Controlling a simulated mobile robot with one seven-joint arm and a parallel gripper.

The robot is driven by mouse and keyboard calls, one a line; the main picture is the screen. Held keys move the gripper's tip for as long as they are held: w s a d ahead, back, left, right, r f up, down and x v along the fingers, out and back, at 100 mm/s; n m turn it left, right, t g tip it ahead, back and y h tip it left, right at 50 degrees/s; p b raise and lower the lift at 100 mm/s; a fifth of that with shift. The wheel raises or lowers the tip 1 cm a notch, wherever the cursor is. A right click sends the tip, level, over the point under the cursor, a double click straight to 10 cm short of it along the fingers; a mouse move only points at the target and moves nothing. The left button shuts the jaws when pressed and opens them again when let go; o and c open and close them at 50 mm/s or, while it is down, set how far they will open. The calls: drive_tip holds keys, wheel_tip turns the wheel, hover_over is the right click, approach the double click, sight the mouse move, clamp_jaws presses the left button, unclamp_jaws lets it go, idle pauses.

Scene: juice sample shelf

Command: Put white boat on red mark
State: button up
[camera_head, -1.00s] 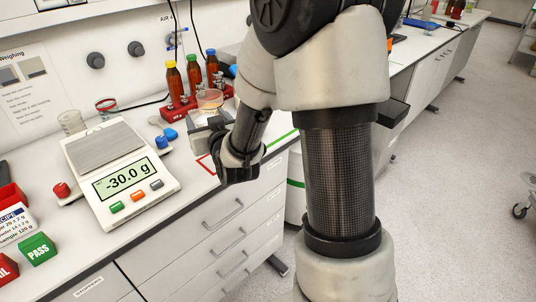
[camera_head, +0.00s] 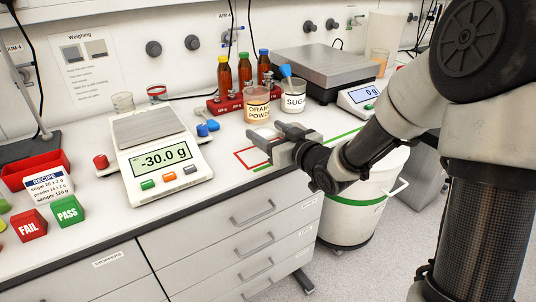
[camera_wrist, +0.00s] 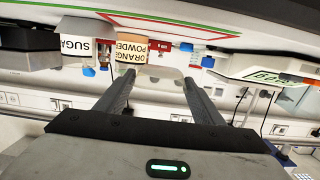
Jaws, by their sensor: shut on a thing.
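The white boat (camera_head: 264,133) is a small pale dish at the tips of my gripper (camera_head: 270,139). It also shows, pale and blurred, between the two fingers in the wrist view (camera_wrist: 160,72). My gripper is shut on it and holds it above the bench, near the upper right of the red mark. The red mark (camera_head: 238,155) is a red square outline on the white bench top. My gripper and the boat hide part of its right side. In the wrist view, which is upside down, a red line (camera_wrist: 180,31) runs along the top.
The orange powder jar (camera_head: 257,106) and sugar jar (camera_head: 293,101) stand just behind my gripper. A scale (camera_head: 160,160) reading -30.0 g is left of the mark. A green line and the bench edge lie close in front.

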drive_tip(key=shift+f+b, duration=0.65)
drive_tip(key=shift+f, duration=1.95)
drive_tip(key=shift+f, duration=0.1)
drive_tip(key=shift+f, duration=0.15)
drive_tip(key=o, duration=1.1)
drive_tip(key=shift+c, duration=0.2)
drive_tip(key=shift+r, duration=0.4)
drive_tip(key=p+v, duration=0.2)
drive_tip(key=v, duration=1)
drive_tip(key=shift+f, duration=0.2)
drive_tip(key=shift+d, duration=0.1)
